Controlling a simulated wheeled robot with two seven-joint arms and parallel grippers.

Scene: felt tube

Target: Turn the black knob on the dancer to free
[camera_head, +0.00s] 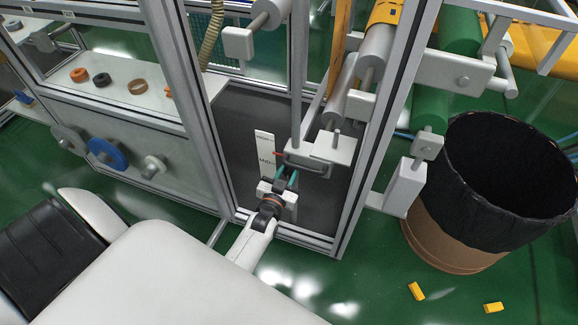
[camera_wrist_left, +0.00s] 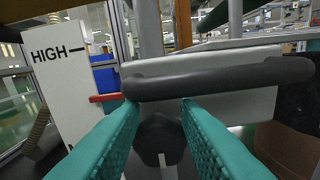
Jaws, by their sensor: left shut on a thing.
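The dancer is a pale block (camera_head: 335,147) inside the machine frame, with a dark grey bar handle (camera_head: 305,168) on its front; the handle also crosses the left wrist view (camera_wrist_left: 220,77). The black knob (camera_wrist_left: 160,138) shows below the handle in the left wrist view, between my teal fingers. My left gripper (camera_head: 287,177) reaches in from below and is shut on the knob; its fingers fill the lower wrist view (camera_wrist_left: 158,108). The knob cannot be made out in the head view. The knob's setting is not readable. My right gripper is not in view.
A white scale plate (camera_head: 265,150) stands left of the dancer, with HIGH readable in the wrist view (camera_wrist_left: 62,85). A red pointer (camera_wrist_left: 105,98) lies beside it. Frame posts (camera_head: 385,120) border the opening. A black-lined bin (camera_head: 500,190) stands right; yellow blocks (camera_head: 416,291) lie on the floor.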

